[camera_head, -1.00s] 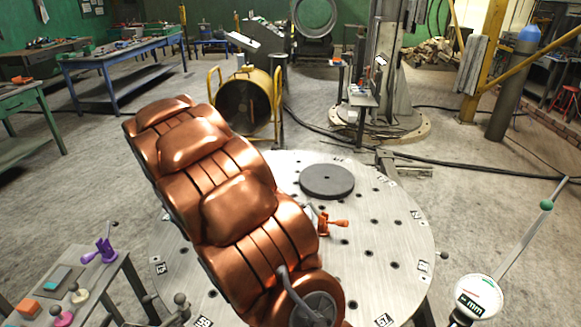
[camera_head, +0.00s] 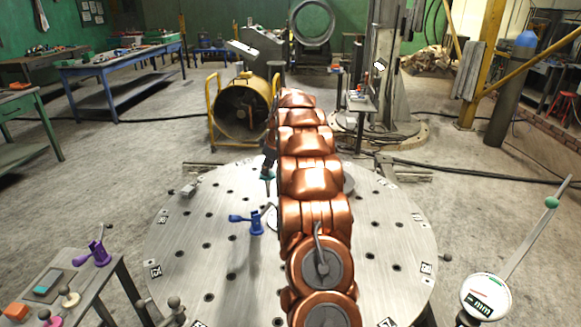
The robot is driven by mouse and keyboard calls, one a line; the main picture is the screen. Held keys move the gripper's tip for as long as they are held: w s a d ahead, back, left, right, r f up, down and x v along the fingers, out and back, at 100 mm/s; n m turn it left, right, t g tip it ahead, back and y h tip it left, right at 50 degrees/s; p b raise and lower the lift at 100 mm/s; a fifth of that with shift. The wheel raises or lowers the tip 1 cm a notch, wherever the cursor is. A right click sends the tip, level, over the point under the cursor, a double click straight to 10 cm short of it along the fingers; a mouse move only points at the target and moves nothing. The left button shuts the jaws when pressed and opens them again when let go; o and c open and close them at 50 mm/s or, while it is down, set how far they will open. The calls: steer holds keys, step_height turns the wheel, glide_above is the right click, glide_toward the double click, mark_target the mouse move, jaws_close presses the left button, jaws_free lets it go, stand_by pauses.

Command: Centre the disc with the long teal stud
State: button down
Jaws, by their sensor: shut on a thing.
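My gripper (camera_head: 268,160) is dark and partly hidden by my copper arm, over the left half of the round steel plate (camera_head: 200,247). It is shut on a small teal piece, apparently the teal stud (camera_head: 267,179), with a dark tip pointing down. How far the tip is above the plate is hard to tell. The grey disc (camera_head: 348,184) lies on the plate, to the right of the gripper. My arm hides most of it, so its centring cannot be judged.
A blue clamp (camera_head: 256,222) stands on the plate below the gripper. A small side table at lower left holds a purple clamp (camera_head: 98,253), an orange block (camera_head: 16,312) and a teal-topped block (camera_head: 46,290). A round mm gauge (camera_head: 485,297) is at lower right.

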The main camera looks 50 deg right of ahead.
steer(key=s+d, duration=0.4)
steer(key=d, duration=0.3)
step_height(320, 180, down, 7)
stand_by(0.5)
steer(key=shift+r+b, duration=0.1)
steer(key=shift+b, duration=0.75)
steer(key=shift+f+b, duration=0.55)
steer(key=shift+b, duration=0.2)
stand_by(0.4)
steer(key=shift+b, duration=0.45)
stand_by(0.9)
steer(key=shift+f+b, duration=2.1)
steer(key=shift+f, duration=0.15)
stand_by(0.9)
